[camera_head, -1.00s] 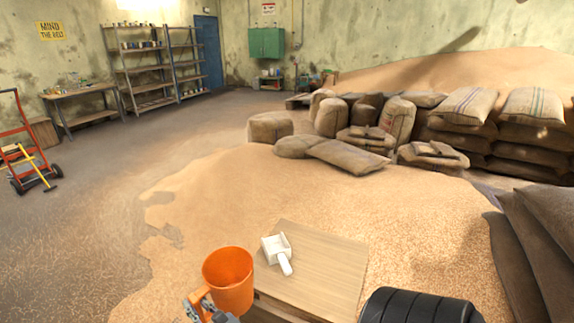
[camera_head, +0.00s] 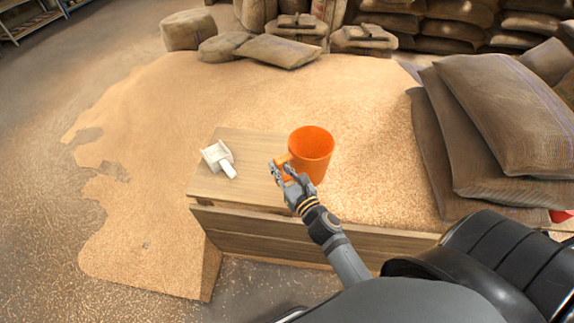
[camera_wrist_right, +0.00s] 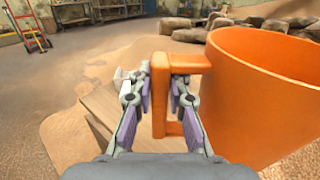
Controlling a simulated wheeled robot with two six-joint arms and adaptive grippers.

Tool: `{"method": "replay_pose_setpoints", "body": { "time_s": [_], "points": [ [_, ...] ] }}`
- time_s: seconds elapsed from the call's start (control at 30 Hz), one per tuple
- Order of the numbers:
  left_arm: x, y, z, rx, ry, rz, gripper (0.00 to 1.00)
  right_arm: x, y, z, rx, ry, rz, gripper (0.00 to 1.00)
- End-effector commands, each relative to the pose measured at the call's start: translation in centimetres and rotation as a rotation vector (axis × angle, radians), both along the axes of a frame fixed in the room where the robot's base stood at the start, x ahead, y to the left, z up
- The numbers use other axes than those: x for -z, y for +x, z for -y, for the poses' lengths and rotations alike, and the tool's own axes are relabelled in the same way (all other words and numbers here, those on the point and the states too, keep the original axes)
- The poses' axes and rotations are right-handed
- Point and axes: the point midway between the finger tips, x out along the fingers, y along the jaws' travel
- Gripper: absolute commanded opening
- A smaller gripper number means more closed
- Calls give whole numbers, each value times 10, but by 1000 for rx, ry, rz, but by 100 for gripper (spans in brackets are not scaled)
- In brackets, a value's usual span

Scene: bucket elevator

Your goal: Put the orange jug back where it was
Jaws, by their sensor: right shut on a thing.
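The orange jug (camera_head: 313,151) is upright with its open mouth facing up. In the head view it appears at the right side of the wooden board top (camera_head: 238,187); I cannot tell whether it touches the wood. My right gripper (camera_head: 286,172) is shut on the jug's handle, which points left and toward me. In the right wrist view the handle (camera_wrist_right: 160,92) sits between the two fingers (camera_wrist_right: 158,100), and the jug's body (camera_wrist_right: 265,95) fills the right side. My left gripper is not in view.
A white scoop (camera_head: 217,156) lies on the left part of the wooden top. Loose grain (camera_head: 150,110) spreads around it. Stacked sacks (camera_head: 500,115) stand at the right, and more sacks (camera_head: 275,50) lie at the back. A wooden side board (camera_head: 290,235) runs along the front.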

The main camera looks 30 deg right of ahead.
Motion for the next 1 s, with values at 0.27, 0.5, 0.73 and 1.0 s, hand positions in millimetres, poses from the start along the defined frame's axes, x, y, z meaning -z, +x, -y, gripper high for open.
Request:
{"method": "replay_pose_setpoints", "body": {
  "time_s": [0.27,0.5,0.73,1.0],
  "points": [
    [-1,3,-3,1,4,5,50,-18,17,19,-89,-13,-5,0],
    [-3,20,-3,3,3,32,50,-18,23,20,-94,-6,-10,0],
    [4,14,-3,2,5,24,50,9,70,-14,-94,2,-8,0],
    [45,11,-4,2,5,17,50,63,117,-48,-97,-2,-9,0]
  ]
}}
